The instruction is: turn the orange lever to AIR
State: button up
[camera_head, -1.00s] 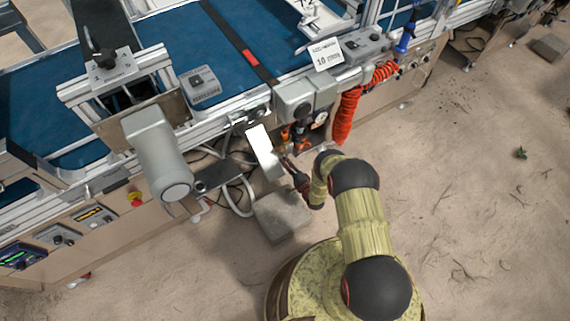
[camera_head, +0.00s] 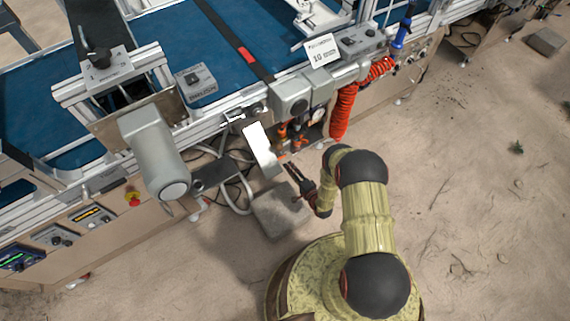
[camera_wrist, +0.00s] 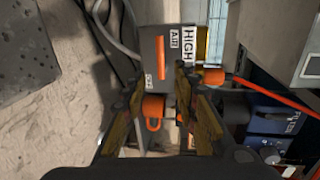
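The orange lever (camera_wrist: 161,58) is a straight bar on the face of a grey box (camera_wrist: 147,45) in the wrist view. It lies upright in the picture, its upper half beside the AIR label (camera_wrist: 174,40). A small label (camera_wrist: 148,82), too small to read, sits near its lower end. I cannot tell which end is the pointer. My gripper (camera_wrist: 158,80) is open and empty, its fingers apart on either side of the lever's lower end in the picture, without visible contact. In the head view my gripper (camera_head: 292,170) is in front of the machine; the lever cannot be made out there.
A HIGH label (camera_wrist: 189,45) is beside AIR. Orange fittings (camera_wrist: 153,107) and a blue unit (camera_wrist: 268,126) are close by. A pale panel (camera_head: 262,149), a red coiled hose (camera_head: 342,110) and a grey block (camera_head: 279,210) are near my gripper. Open floor lies right.

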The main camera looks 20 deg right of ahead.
jog(key=v, duration=0.5)
dwell(0.5)
